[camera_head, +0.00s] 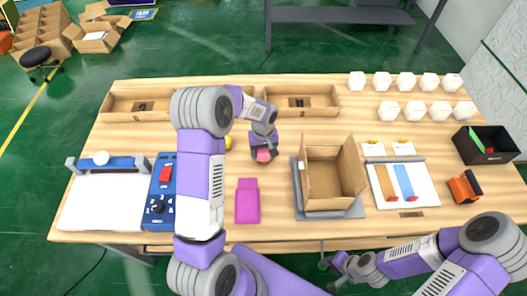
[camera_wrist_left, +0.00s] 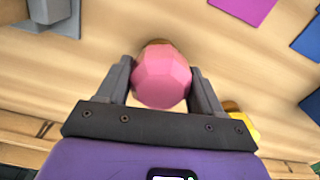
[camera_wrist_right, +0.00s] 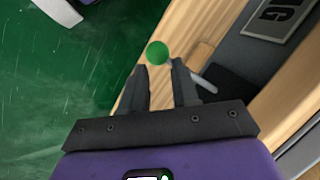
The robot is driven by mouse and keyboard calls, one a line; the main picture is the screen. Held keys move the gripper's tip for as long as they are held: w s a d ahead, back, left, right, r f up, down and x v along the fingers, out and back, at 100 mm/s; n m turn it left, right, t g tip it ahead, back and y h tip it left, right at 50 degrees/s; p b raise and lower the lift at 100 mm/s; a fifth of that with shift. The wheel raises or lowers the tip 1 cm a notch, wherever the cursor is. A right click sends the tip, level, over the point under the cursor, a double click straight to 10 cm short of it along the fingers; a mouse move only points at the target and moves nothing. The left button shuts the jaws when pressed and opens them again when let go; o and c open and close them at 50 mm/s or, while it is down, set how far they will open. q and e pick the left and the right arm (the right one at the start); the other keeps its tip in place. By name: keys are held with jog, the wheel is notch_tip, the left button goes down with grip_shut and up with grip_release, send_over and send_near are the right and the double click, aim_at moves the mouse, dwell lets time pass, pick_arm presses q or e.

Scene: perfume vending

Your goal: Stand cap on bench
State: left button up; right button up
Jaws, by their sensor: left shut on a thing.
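My left gripper (camera_wrist_left: 162,80) is shut on a pink faceted piece (camera_wrist_left: 162,78) that looks like the cap. A brown part shows just behind it in the left wrist view. In the head view the pink piece (camera_head: 263,155) is at the fingertips over the middle of the wooden bench (camera_head: 285,220). Whether it touches the bench is hard to tell. My right gripper (camera_wrist_right: 159,80) is at the bench's front edge, its fingers apart with nothing between them. A green ball (camera_wrist_right: 157,52) shows just past its fingertips.
A magenta flat piece (camera_head: 248,205) lies in front of the pink piece. An open cardboard box (camera_head: 332,180) stands to the right. A blue control box (camera_head: 160,205) is left of my left arm. Shallow wooden trays (camera_head: 300,101) are behind. Several white pots (camera_head: 406,80) stand back right.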

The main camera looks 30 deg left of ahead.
pick_arm(q)
jog(key=shift+r, duration=0.1)
jog(key=shift+f, duration=0.2)
jog(key=o, duration=1.1)
jog(key=shift+r, duration=0.1)
jog(key=shift+r, duration=0.2)
notch_tip(320, 180, up, 12)
jog(key=p, duration=0.1)
jog(key=shift+p, duration=0.4)
